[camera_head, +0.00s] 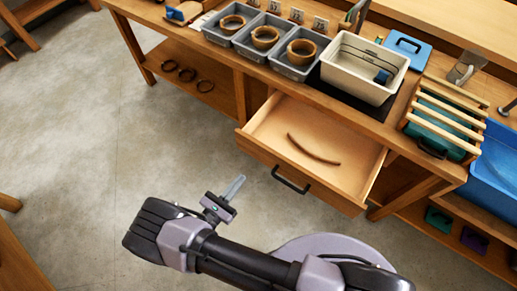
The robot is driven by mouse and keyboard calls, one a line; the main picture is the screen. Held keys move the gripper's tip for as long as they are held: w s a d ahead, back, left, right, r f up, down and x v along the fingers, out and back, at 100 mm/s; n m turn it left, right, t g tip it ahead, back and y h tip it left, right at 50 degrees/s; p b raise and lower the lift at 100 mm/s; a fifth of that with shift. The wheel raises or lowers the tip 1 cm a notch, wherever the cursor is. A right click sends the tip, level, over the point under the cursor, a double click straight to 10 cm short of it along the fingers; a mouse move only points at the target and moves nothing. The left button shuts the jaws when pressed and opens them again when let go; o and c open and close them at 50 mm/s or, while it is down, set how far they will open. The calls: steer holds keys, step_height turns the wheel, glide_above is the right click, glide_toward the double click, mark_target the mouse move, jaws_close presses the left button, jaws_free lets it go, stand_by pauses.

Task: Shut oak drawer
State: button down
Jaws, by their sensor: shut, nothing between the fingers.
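The oak drawer (258,143) is pulled well out of the front of the wooden workbench, below the top. It has a dark bar handle (290,180) on its front panel. A curved brown strip (312,150) lies inside on the drawer's bare floor. My gripper (236,187) is to the left of the handle, in front of the drawer and apart from it in the picture. Its fingers are together and hold nothing. How far its height differs from the drawer's is hard to tell.
On the bench stand grey bins (293,71) holding brown rings, a white tub (382,91) and a slatted wooden rack (446,115). A blue bin (494,165) is at the right. Rings (187,74) lie on the lower shelf. The concrete floor (90,130) at left is clear.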

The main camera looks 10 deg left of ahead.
mark_target(264, 149)
steer(key=b+x, duration=0.2)
steer(key=x, duration=0.8)
steer(key=shift+w+d+f+b, duration=0.1)
steer(key=shift+w+d+b, duration=0.1)
steer(key=shift+b, duration=0.1)
steer(key=shift+w+d, duration=0.15)
steer(key=shift+w, duration=0.45)
